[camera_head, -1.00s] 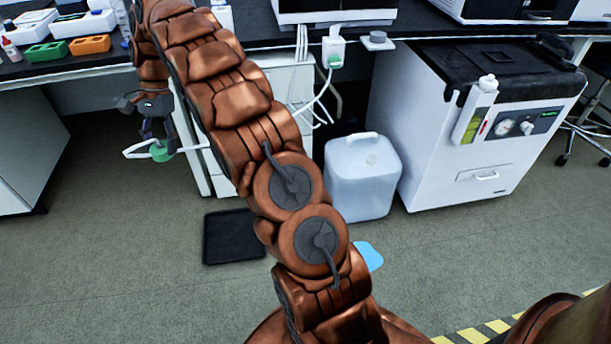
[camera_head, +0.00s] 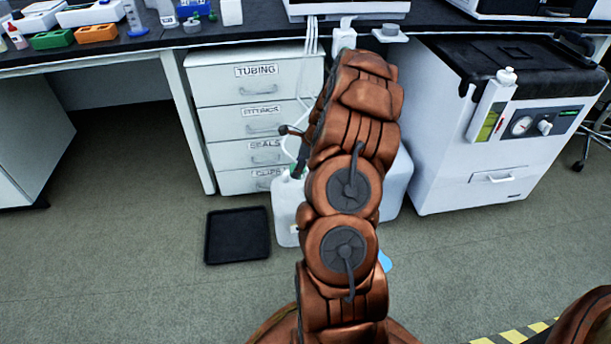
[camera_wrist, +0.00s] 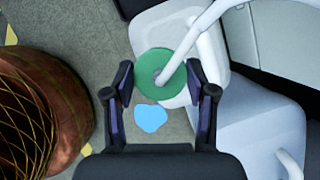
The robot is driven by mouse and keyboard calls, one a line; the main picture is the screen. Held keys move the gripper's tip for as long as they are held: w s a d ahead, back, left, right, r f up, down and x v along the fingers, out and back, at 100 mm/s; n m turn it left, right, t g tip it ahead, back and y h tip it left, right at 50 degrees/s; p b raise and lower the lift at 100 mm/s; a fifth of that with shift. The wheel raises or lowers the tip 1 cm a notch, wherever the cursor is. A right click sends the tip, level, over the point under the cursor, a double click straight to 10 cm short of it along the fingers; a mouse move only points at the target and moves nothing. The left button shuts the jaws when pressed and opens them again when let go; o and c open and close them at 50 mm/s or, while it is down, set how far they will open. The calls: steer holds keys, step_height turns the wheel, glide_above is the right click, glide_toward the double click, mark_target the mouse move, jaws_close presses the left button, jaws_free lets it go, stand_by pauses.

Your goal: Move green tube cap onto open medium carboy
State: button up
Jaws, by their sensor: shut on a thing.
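My gripper (camera_wrist: 159,88) is shut on the green tube cap (camera_wrist: 155,62), a round disc with a white tube rising from it. In the head view, a bit of green cap (camera_head: 294,171) shows beside my arm, which hides most of the gripper. A smaller whitish carboy (camera_head: 286,208) stands on the floor, partly behind my arm; in the wrist view its body (camera_wrist: 160,28) shows beneath the cap. Its mouth is hidden. A larger whitish carboy (camera_head: 398,185) stands behind and to the right, also seen in the wrist view (camera_wrist: 265,130). I cannot tell whether the cap touches the smaller carboy.
A black tray (camera_head: 237,236) lies on the floor to the left. A blue patch (camera_head: 385,261) lies on the floor by my arm. A labelled drawer unit (camera_head: 253,125) stands behind, and a white machine (camera_head: 480,140) to the right. The floor at front left is clear.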

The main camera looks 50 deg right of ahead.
steer(key=shift+s+d+f+m, duration=0.35)
steer(key=shift+s+f, duration=0.15)
steer(key=shift+f, duration=0.1)
steer(key=shift+s+d+f+m, duration=0.2)
steer(key=shift+s+f+m, duration=0.2)
steer(key=shift+f, duration=0.2)
steer(key=shift+f+b, duration=2.1)
steer(key=shift+b, duration=0.6)
steer(key=shift+r+p, duration=0.15)
steer(key=shift+p, duration=1.65)
steer(key=shift+f, duration=0.7)
steer(key=shift+f+p, duration=0.35)
steer(key=shift+f+p, duration=0.5)
steer(key=shift+p, duration=0.05)
steer(key=o, duration=1.3)
